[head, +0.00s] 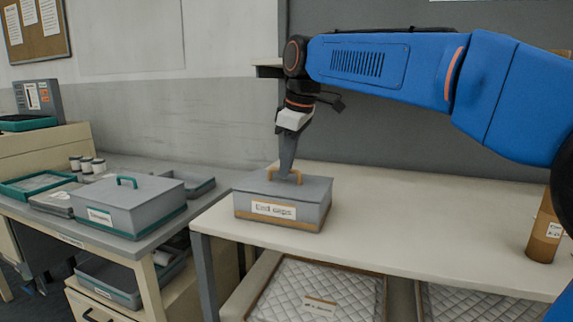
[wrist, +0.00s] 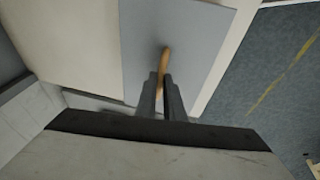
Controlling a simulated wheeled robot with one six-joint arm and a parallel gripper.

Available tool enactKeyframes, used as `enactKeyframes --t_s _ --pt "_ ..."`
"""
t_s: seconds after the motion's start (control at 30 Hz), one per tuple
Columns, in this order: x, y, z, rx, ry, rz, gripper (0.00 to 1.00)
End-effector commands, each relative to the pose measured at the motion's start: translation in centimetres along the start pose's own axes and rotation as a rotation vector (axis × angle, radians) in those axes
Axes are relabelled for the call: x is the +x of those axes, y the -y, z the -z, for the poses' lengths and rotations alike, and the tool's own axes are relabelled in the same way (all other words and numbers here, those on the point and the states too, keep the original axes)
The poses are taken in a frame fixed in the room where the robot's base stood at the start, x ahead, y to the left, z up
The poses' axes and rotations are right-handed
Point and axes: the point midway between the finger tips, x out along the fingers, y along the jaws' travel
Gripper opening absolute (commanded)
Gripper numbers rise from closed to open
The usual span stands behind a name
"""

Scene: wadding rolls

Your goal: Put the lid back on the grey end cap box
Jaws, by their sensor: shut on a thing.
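The grey end cap box (head: 280,210) stands on the pale bench near its left end, with a white label reading "End caps" and an orange-tan band at its base. Its flat grey lid (head: 312,187) lies on top of the box, with no clear gap showing in the head view. The lid has an orange-tan handle (wrist: 165,58). My gripper (head: 288,174) points down from above and is shut on this handle. In the wrist view my gripper (wrist: 162,80) has its two fingers on either side of the handle. The fingers hide part of the handle.
A similar grey box (head: 128,212) with a teal handle stands on the lower bench at left, among trays (head: 38,186) and small jars. A brown cylinder (head: 545,232) stands at the right of the pale bench (head: 420,225). The bench between is clear. Quilted wadding (head: 315,295) lies below.

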Motion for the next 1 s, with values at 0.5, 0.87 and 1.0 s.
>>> enactKeyframes --t_s 0.5,0.87,1.0 --pt "0.0 0.01 -0.01 0.0 0.0 0.0 0.3" --pt "-0.01 0.0 0.0 0.0 0.0 0.0 0.49" --pt "-0.38 -0.05 0.09 0.0 0.001 0.0 0.49"
